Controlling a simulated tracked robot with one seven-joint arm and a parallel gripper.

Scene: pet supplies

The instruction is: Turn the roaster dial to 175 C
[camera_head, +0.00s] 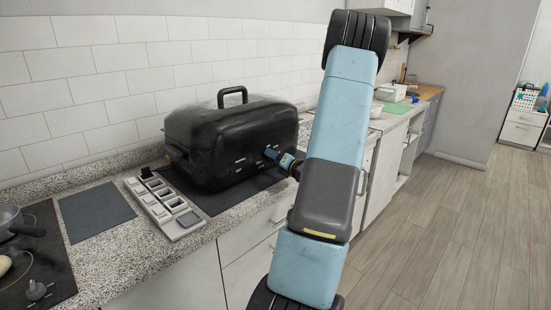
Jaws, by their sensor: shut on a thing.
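The roaster (232,138) is a large black box with a rounded lid and a top handle (232,94). It stands on a dark mat on the counter against the tiled wall. My gripper (272,154) reaches in from the right to the right part of the roaster's front. It is shut on the roaster dial there. The dial is hidden by the gripper, so its setting cannot be read. Small pale markings show on the roaster's front, too small to read. My arm crosses the right middle of the view.
A pale tray with several compartments (165,208) lies on the counter left of the roaster. A dark grey mat (95,212) and a black cooktop (30,258) with a pan are further left. A green board (391,94) lies on the counter behind my arm. The floor at right is clear.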

